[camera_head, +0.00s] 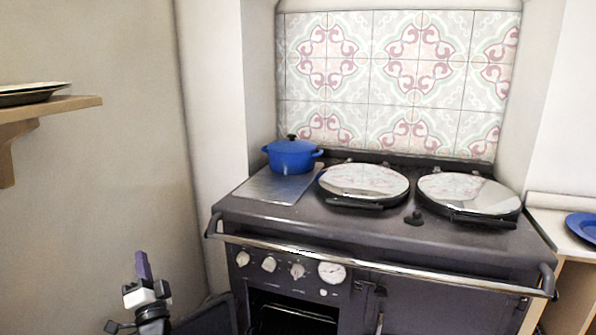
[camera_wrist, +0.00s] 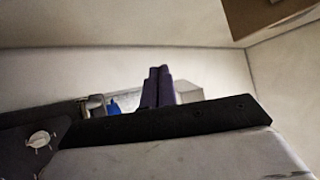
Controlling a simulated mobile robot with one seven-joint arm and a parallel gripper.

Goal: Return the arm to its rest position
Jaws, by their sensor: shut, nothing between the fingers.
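My gripper (camera_head: 142,262) is at the lower left of the head view, in front of the wall and left of the range. Its purple fingers point up and are together, with nothing between them. In the wrist view the two fingers (camera_wrist: 157,82) stand side by side at the centre, touching. The gripper is apart from the range and below the wall shelf. Most of my arm is out of the head view.
The dark range (camera_head: 380,232) has an open oven compartment (camera_head: 290,318) low at the left; a dark panel (camera_head: 205,316) stands beside it, near my gripper. A blue pot (camera_head: 291,156) sits on the range. A wooden shelf (camera_head: 50,108) holds plates (camera_head: 30,95).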

